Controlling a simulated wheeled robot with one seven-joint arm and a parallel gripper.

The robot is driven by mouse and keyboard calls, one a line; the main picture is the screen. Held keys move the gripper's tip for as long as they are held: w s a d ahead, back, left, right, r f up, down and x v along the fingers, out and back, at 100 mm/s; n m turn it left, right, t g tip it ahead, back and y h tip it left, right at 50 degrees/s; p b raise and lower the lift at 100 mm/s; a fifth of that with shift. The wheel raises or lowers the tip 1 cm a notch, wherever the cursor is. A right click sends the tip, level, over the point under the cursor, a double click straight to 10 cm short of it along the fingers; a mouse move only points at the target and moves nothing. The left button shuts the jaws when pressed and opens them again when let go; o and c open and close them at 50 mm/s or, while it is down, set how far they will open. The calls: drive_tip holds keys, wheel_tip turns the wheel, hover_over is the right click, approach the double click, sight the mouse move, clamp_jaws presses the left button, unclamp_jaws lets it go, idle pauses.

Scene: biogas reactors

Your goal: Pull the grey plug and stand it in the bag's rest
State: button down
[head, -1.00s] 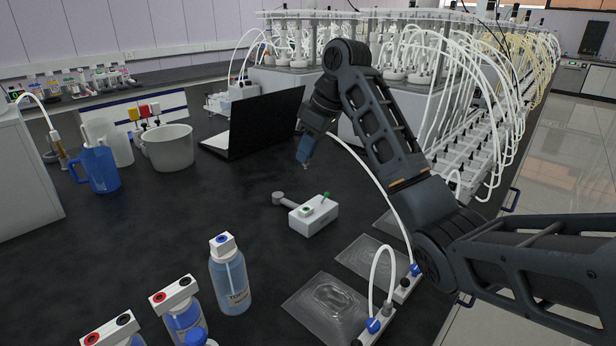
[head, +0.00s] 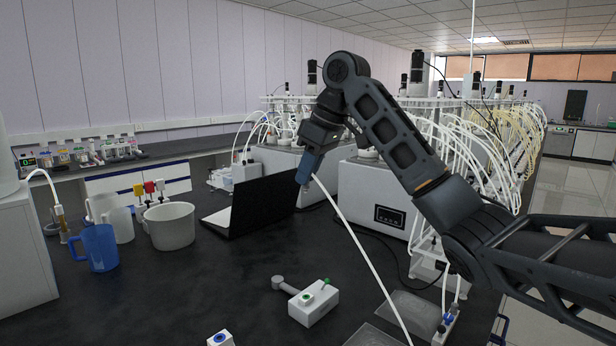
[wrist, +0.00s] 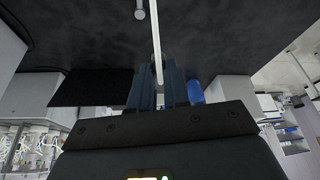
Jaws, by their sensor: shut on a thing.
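My gripper (head: 304,178) is raised above the dark bench, in front of the laptop's right edge. Its blue fingers are shut on a white tube (head: 352,235), which runs down to the right and out of the picture. At lower right a clear flat bag (head: 413,312) lies by a white rest (head: 440,335) with a blue fitting. A second bag (head: 372,337) is cut off by the bottom edge.
A white block (head: 314,305) with green parts and a grey round-ended piece (head: 279,283) lies on the bench. The black laptop (head: 255,207), a white tub (head: 170,227) and a blue jug (head: 97,248) stand left. Reactor cabinets (head: 375,195) with tubes stand behind.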

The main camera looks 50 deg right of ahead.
drive_tip(key=shift+r+p, duration=1.45)
drive_tip(key=shift+p, duration=0.6)
drive_tip(key=shift+r, duration=0.15)
drive_tip(key=shift+r, duration=0.65)
drive_tip(key=shift+s, duration=0.1)
drive_tip(key=s+d, duration=0.3)
drive_tip(key=s, duration=1)
drive_tip(key=s+d, duration=0.4)
drive_tip(key=s, duration=0.9)
idle(0.4)
drive_tip(key=shift+w+f, duration=0.1)
